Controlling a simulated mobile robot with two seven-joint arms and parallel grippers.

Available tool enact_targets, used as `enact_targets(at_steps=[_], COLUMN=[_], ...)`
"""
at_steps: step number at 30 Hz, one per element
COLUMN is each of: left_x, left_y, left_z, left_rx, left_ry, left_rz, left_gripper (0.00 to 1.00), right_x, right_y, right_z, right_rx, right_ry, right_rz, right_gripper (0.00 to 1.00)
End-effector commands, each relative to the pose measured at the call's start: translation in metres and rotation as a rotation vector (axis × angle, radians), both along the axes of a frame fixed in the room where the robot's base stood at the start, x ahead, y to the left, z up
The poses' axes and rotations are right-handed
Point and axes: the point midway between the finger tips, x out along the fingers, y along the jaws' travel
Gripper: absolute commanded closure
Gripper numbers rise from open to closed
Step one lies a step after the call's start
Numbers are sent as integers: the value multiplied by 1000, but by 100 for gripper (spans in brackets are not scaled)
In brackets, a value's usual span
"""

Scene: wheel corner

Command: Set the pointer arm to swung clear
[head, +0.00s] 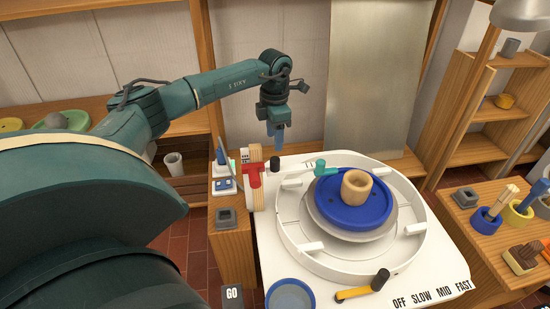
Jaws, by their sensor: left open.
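The pointer arm (301,170) is a thin rod reaching right from a red clamp (253,176) on a wooden post; a black knob sits on the clamp side. Its teal tip (320,167) lies over the far-left part of the wheel basin, close to the blue wheel plate's edge; I cannot tell if they touch. My left gripper (276,134) is open and empty, fingers pointing down, above and behind the black knob (275,163). My right gripper is not in view.
A yellow speed lever (354,293) and a blue bowl (290,295) are at the front. Tool pots (487,220) stand right; a metal panel (375,80) stands behind.

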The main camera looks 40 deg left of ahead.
Motion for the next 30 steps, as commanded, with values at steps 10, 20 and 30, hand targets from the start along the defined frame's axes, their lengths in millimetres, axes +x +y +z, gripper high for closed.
enact_targets(at_steps=[10,20,30], left_x=[0,0,0], left_y=[-1,-1,-1], left_z=[-71,-91,-91], left_rx=[-2,-2,-2], left_ry=[2,-1,-1], left_rz=[-1,0,0], left_gripper=[51,51,63], right_x=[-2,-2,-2], right_y=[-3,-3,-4], right_z=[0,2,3], right_rx=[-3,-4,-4], right_ry=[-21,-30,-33], right_rz=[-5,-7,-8], right_gripper=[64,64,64])
